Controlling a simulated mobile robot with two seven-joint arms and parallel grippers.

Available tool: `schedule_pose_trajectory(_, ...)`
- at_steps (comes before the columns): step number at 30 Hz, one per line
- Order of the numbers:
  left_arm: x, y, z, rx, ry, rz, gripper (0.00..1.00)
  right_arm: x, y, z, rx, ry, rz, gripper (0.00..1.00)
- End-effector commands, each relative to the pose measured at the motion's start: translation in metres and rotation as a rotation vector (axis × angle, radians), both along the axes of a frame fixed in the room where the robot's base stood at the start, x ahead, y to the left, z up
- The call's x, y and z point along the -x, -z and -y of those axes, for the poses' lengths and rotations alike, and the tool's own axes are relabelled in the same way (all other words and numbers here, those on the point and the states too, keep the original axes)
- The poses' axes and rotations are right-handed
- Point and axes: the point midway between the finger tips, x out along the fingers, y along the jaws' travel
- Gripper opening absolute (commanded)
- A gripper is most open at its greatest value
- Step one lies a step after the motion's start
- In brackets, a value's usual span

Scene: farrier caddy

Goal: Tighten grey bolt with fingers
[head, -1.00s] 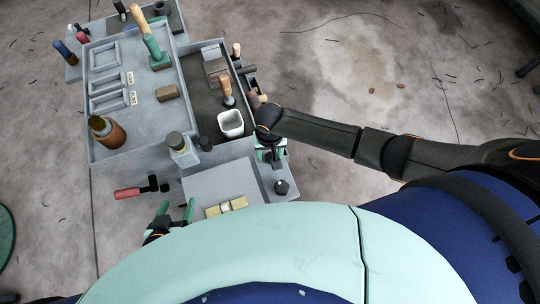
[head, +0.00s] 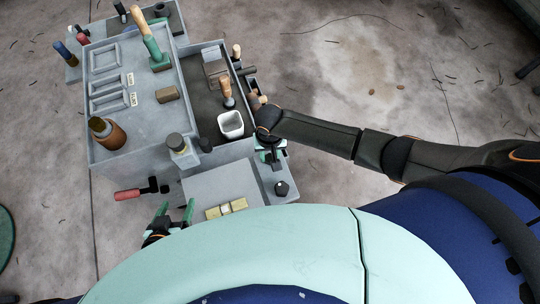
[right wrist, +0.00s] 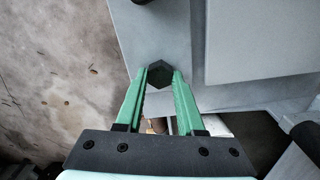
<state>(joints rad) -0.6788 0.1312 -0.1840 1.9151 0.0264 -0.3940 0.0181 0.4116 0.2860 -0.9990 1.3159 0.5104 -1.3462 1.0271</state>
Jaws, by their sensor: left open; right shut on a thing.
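The grey bolt (right wrist: 160,74) has a dark hexagonal head and sits on the grey ledge of the caddy. In the right wrist view its head is between the tips of my right gripper (right wrist: 160,77), which is shut on it. In the head view my right gripper (head: 271,156) is over the ledge at the caddy's right side, and the wrist hides the bolt there. My left gripper (head: 175,212) is open and empty, near the front left of the caddy, with its green fingers apart.
The caddy (head: 130,150) holds several tools, a white cup (head: 231,124) and a bottle (head: 181,146). A dark knob (head: 282,188) stands on the ledge near my right gripper. A red-handled tool (head: 128,194) juts out at the left. The floor at right is mostly clear.

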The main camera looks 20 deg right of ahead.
Motion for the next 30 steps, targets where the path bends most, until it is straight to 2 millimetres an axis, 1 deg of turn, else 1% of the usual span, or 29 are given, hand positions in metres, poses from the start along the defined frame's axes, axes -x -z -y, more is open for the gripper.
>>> schedule_pose_trajectory(5,0.000,-0.001,0.000,0.000,0.000,0.000,0.75,0.000,-0.001,0.000,0.000,0.006,-0.001,0.00)
schedule_pose_trajectory(7,0.000,-0.009,0.000,0.000,0.000,-0.001,0.75,0.001,-0.003,-0.001,-0.002,0.054,-0.003,0.00)
schedule_pose_trajectory(8,0.000,-0.014,0.000,0.000,0.000,-0.001,0.75,0.002,-0.005,-0.001,-0.002,0.090,-0.006,0.00)
schedule_pose_trajectory(12,0.000,-0.036,0.000,0.000,0.000,-0.001,0.75,0.003,-0.006,-0.002,-0.002,0.327,-0.008,0.00)
schedule_pose_trajectory(14,-0.001,-0.041,0.000,0.000,0.000,0.001,0.75,0.003,-0.005,-0.002,-0.002,0.419,-0.007,0.00)
schedule_pose_trajectory(15,-0.001,-0.043,0.000,0.000,0.000,0.002,0.75,0.002,-0.003,-0.001,0.000,0.466,-0.006,0.00)
schedule_pose_trajectory(18,-0.001,-0.044,0.000,0.000,0.000,0.002,0.75,0.002,0.000,-0.001,0.000,0.525,-0.004,0.00)
schedule_pose_trajectory(26,0.000,-0.042,0.000,0.000,0.000,0.001,0.75,0.001,0.001,0.000,0.000,0.531,-0.003,0.00)
schedule_pose_trajectory(28,0.000,-0.047,0.000,0.000,0.000,-0.001,0.75,0.002,-0.001,0.000,0.000,0.577,-0.004,0.00)
schedule_pose_trajectory(30,0.000,-0.055,0.000,0.000,0.000,-0.002,0.75,0.002,-0.003,-0.002,-0.001,0.680,-0.006,0.00)
